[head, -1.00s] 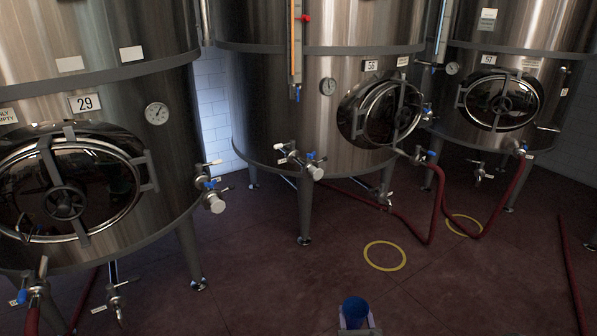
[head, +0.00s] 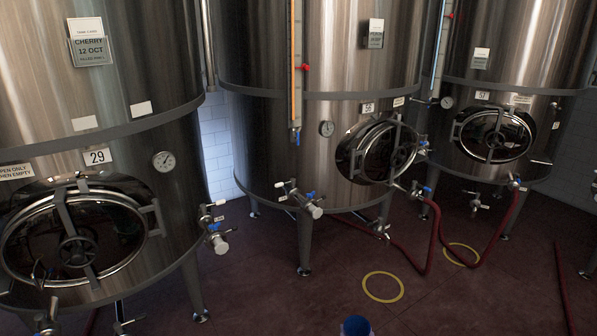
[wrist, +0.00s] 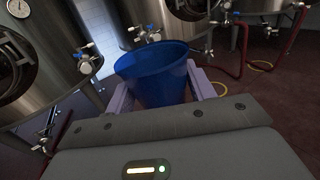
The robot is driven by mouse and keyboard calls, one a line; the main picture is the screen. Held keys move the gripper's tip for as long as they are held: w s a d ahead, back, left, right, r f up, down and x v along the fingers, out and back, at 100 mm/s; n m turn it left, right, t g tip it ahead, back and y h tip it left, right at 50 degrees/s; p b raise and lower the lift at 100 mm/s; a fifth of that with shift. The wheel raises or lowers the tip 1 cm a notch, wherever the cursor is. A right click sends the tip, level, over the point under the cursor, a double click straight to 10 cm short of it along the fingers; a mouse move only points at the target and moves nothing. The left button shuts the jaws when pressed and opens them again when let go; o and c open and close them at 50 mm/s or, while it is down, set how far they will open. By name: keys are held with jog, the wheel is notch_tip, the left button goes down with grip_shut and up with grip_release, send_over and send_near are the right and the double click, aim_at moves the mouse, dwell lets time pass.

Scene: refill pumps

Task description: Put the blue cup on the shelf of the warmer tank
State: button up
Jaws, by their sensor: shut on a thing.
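The blue cup (wrist: 152,75) is held between the two pale fingers of my gripper (wrist: 158,88) in the wrist view, its open rim facing up and slightly tilted. In the head view only the top of the cup (head: 356,326) shows at the bottom edge. Three steel tanks stand ahead: tank 29 (head: 150,80) at left, tank 56 (head: 260,110) in the middle and tank 57 (head: 520,55) at right. Each has a round dial: left (head: 163,161), middle (head: 327,128), right (head: 447,102). The dial readings are too small to tell. I cannot make out a shelf on any tank.
Valves stick out low from the left tank (head: 216,232) and middle tank (head: 300,200). Red hoses (head: 430,245) lie on the floor at right, near yellow rings (head: 383,287). The dark floor (head: 270,300) between me and the middle tank looks mostly clear.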

notch_tip(320, 180, down, 10)
jog(key=s, duration=0.2)
jog(key=shift+s, duration=0.1)
dwell(0.3)
